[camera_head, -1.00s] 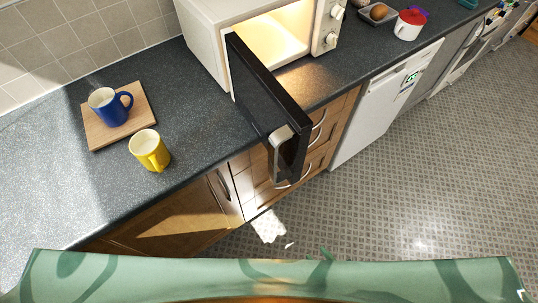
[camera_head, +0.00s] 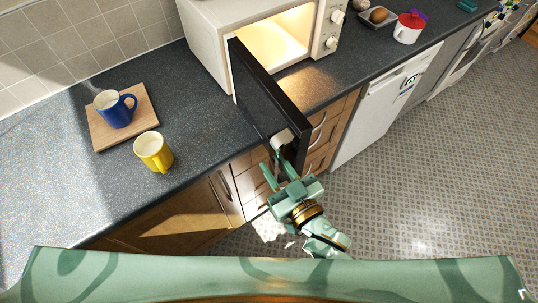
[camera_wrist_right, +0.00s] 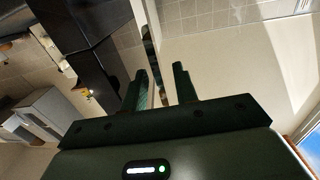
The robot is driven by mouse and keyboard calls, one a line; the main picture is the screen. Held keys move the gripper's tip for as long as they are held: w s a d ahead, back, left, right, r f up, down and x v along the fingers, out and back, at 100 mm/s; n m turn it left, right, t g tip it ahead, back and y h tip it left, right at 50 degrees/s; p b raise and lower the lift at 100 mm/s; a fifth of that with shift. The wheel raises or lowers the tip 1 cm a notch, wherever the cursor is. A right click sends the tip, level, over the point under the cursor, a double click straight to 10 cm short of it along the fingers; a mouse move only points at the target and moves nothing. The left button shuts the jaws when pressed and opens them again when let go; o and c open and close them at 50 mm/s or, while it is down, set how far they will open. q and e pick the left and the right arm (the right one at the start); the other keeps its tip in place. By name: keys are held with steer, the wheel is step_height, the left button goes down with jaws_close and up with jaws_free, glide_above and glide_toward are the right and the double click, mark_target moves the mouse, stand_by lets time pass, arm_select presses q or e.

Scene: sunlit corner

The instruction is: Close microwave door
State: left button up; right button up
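The white microwave (camera_head: 205,45) stands on the counter with its lit inside showing. Its black door (camera_head: 262,95) is swung wide open and sticks out past the counter's front edge. The pale door handle (camera_head: 282,138) is near the door's free end. My right gripper (camera_head: 277,170) is just below and in front of the handle, fingers pointing up at it. In the right wrist view the two fingers (camera_wrist_right: 162,85) are apart, with nothing clearly held between them. Whether a finger touches the handle or door cannot be told. My left gripper is out of view.
A blue mug (camera_head: 114,108) stands on a wooden board (camera_head: 100,138), with a yellow mug (camera_head: 153,152) beside it, left of the door. A red-lidded white pot (camera_head: 408,28) and a tray (camera_head: 376,20) are at the right. Open floor lies in front.

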mark_target(270, 158)
steer(key=shift+x, duration=1.55)
jaws_close()
steer(key=shift+d, duration=0.1)
